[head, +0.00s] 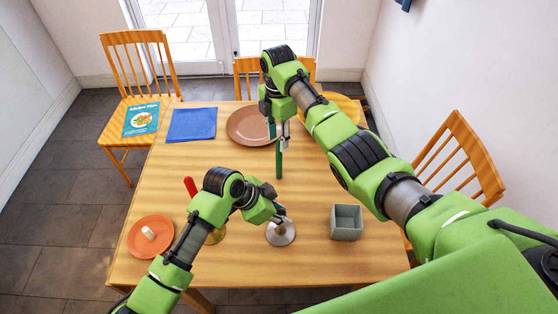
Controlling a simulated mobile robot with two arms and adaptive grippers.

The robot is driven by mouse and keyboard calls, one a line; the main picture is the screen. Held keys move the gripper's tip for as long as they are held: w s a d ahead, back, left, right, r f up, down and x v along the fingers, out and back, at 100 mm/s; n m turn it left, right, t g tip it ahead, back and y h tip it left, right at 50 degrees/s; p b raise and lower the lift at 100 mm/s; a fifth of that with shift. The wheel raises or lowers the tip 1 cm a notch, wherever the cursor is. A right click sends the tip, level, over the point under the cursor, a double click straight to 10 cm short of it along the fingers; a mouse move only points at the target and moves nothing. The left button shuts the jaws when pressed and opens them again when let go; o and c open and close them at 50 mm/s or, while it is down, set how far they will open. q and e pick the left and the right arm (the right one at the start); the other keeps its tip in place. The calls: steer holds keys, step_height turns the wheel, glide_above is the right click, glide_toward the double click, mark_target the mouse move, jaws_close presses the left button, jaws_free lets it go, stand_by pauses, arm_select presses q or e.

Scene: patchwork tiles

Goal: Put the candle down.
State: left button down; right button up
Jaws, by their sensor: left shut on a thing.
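A green candle (279,165) is upright in my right gripper (283,143), over the middle of the table; its upper part is partly hidden by the gripper. I cannot tell whether its lower end touches the table. The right gripper appears shut on it. A silver candle holder (281,236) with a round base stands below and in front of the candle, apart from it. My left gripper (281,216) is shut on the upper part of this holder.
A red candle (190,187) and a brass holder (216,236) are partly behind my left arm. An orange plate (143,246) bears a small white object (148,232). A brown plate (243,131), blue cloth (192,125) and grey box (346,233) are on the wooden table (185,155).

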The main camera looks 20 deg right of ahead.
steer(key=f, duration=0.5)
steer(key=shift+w+d, duration=0.15)
steer(key=shift+d, duration=0.05)
jaws_close()
step_height(320, 180, up, 10)
stand_by(0.4)
stand_by(0.4)
